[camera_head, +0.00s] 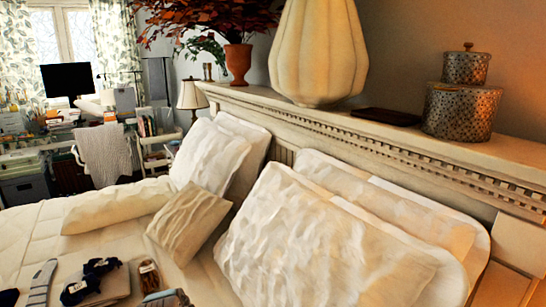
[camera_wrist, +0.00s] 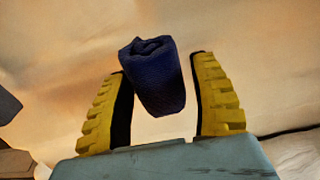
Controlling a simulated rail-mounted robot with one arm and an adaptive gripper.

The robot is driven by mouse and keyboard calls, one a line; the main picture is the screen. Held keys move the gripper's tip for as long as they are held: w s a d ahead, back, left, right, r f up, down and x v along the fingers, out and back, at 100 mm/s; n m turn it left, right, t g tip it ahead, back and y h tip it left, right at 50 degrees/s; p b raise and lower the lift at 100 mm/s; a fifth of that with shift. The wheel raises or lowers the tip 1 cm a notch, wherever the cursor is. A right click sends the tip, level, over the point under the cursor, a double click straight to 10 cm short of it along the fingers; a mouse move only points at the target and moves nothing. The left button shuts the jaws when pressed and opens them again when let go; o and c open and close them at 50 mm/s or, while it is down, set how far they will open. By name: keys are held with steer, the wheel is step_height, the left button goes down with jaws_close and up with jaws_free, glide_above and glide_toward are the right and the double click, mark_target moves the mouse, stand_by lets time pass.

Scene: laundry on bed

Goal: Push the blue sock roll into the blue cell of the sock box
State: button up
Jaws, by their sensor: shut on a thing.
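The blue sock roll (camera_wrist: 155,78) is dark navy, with its coiled end at the top, in the wrist view. It sits between the two yellow ribbed fingers of my gripper (camera_wrist: 160,88), which are shut on it. It leans slightly, and its lower end is near the grey-blue gripper body. Pale, blurred cloth lies behind it. I cannot make out the sock box or its blue cell in either view. I cannot pick out my gripper with certainty in the head view.
Dark navy cloth pieces (camera_head: 92,278) and a brown patterned item (camera_head: 148,275) lie on the bed at the lower left of the head view. Large white pillows (camera_head: 310,235) and a small cushion (camera_head: 190,222) fill the bed's head, below the carved headboard shelf (camera_head: 400,142).

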stand_by(0.4)
steer(key=shift+r+p, duration=1.45)
steer(key=shift+p, duration=0.1)
